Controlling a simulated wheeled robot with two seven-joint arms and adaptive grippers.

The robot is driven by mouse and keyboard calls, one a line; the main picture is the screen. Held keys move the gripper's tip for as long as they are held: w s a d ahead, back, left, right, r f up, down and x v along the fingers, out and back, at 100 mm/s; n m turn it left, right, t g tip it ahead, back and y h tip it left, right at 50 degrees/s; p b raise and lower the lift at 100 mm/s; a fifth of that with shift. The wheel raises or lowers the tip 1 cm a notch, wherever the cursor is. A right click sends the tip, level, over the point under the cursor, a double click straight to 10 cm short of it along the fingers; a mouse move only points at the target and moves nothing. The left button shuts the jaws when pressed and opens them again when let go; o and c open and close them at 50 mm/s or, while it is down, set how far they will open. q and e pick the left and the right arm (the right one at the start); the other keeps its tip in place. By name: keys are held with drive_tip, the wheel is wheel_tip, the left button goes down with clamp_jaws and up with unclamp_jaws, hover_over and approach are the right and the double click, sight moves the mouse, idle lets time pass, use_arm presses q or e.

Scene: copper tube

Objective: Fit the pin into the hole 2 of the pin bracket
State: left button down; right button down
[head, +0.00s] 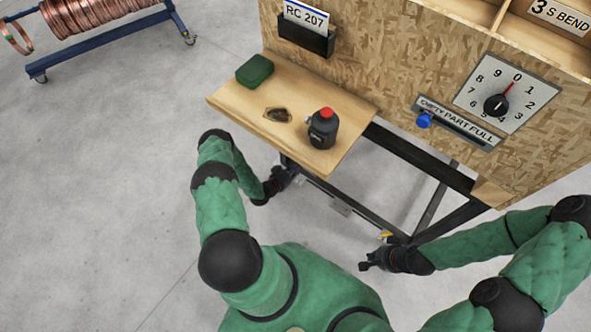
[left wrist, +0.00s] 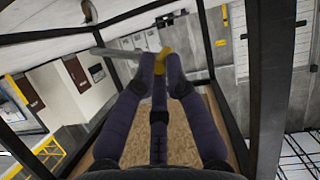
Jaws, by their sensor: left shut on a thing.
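My left gripper (head: 284,180) is just below the front edge of the wooden shelf, by the dark frame. In the left wrist view its fingers (left wrist: 160,70) are shut on a small yellow piece (left wrist: 160,62), which looks like the end of the pin. A grey bar (left wrist: 118,53) runs left from the fingertips; I cannot tell whether it is part of the pin. My right gripper (head: 368,262) is low beside the frame, near a small yellow item (head: 385,236).
The wooden shelf (head: 230,103) carries a green box (head: 255,70), a small dark item (head: 277,115) and a black bottle with a red cap (head: 323,129). Dark frame bars (head: 420,158) surround the space below. Open floor (head: 110,190) lies to the left.

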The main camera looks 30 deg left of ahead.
use_arm(q)
wheel_tip(320, 180, down, 6)
drive_tip(key=m+t+y+b, duration=0.1)
drive_tip(key=m+y+b, duration=0.2)
drive_tip(key=m, duration=0.8)
drive_tip(key=shift+s+d+t+y+b, duration=0.15)
drive_tip(key=shift+d+t+y+b, duration=0.2)
drive_tip(key=shift+b, duration=0.2)
drive_tip(key=shift+f, duration=0.1)
idle(1.4)
wheel_tip(320, 180, down, 7)
drive_tip(key=shift+f, duration=0.15)
idle(3.2)
drive_tip(key=c, duration=1.2)
unclamp_jaws()
drive_tip(key=shift+s, duration=0.1)
